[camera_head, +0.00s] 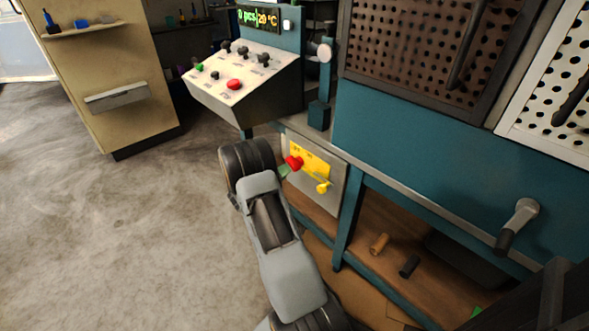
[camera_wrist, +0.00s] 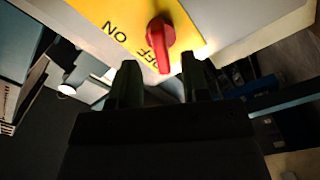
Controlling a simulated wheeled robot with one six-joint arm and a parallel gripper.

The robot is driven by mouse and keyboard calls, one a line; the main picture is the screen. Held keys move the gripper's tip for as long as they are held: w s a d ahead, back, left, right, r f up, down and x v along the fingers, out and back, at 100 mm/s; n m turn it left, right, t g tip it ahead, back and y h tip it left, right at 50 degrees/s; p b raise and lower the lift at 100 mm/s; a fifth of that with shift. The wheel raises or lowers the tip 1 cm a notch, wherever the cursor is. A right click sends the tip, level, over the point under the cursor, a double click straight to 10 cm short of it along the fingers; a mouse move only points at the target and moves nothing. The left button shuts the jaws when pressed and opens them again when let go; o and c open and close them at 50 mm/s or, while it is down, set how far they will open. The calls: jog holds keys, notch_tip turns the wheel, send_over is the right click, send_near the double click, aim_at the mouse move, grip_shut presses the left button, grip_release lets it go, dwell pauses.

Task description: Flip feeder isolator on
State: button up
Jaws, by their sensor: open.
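The isolator is a red rotary handle (camera_head: 294,162) on a yellow plate (camera_head: 313,160), set in a light panel on the front of the teal bench. In the wrist view the red handle (camera_wrist: 160,42) lies beside the OFF lettering, its narrow end toward my gripper; the ON lettering is farther left on the yellow plate (camera_wrist: 95,10). My gripper (camera_wrist: 158,78) is open, with one finger on each side of the handle's end. I cannot tell whether either finger touches it. In the head view my gripper (camera_head: 285,170) is at the handle, partly hidden by my wrist.
A small yellow knob (camera_head: 323,187) sits at the plate's lower right. A sloped control box (camera_head: 245,85) with a red button stands above and left. A crank handle (camera_head: 517,225) projects at right. Loose cylinders lie on the lower shelf (camera_head: 395,240). The floor at left is clear.

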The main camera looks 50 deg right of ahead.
aim_at(294, 164)
jog(key=shift+s+d+b, duration=0.15)
jog(key=shift+d+b, duration=0.45)
jog(key=shift+d, duration=2.3)
grip_shut()
